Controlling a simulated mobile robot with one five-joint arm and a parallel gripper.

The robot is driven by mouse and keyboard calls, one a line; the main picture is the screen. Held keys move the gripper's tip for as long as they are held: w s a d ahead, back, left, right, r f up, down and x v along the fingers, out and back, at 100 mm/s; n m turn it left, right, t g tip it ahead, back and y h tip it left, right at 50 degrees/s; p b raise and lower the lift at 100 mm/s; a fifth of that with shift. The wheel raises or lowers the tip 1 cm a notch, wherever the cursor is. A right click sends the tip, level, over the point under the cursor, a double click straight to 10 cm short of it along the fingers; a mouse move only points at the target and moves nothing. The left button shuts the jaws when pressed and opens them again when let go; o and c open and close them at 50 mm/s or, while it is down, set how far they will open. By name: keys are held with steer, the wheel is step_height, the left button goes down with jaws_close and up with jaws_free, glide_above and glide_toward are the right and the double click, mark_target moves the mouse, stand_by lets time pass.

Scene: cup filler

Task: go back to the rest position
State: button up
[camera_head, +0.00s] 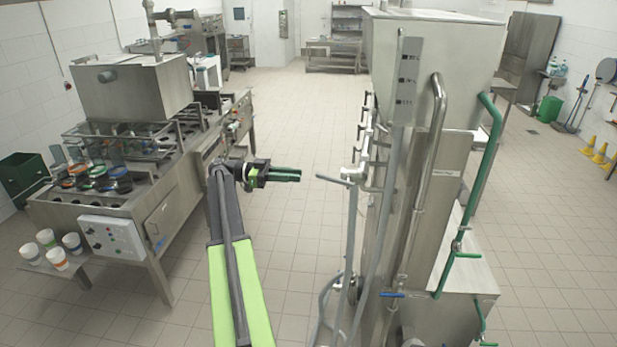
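My arm, with a lime green link, reaches up from the bottom middle of the head view. My gripper (286,175) is at its end, pointing right. It hangs over open floor between the cup filler on the left and the steel tank unit on the right. The two fingers look close together, but they are too small and side-on to tell whether they are open or shut. I see no object held in it.
The cup filler (160,225) stands close on the left, with several cups (57,259) on its front shelf. The steel tank unit (440,170) with pipes and a green handle (468,255) stands on the right. The tiled floor (290,110) between them is clear.

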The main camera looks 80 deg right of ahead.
mark_target(328, 179)
steer(key=shift+w, duration=0.3)
steer(key=shift+s, duration=0.1)
steer(key=s, duration=0.4)
steer(key=s+d, duration=0.1)
steer(key=s, duration=0.3)
steer(key=s+f+b, duration=0.1)
steer(key=s, duration=0.3)
steer(key=shift+d, duration=0.15)
steer(key=shift+w+g+b, duration=0.1)
steer(key=shift+g+b, duration=0.2)
steer(key=shift+b, duration=0.3)
steer(key=shift+w, duration=0.1)
steer(key=shift+r, duration=0.1)
steer(key=shift+r, duration=0.15)
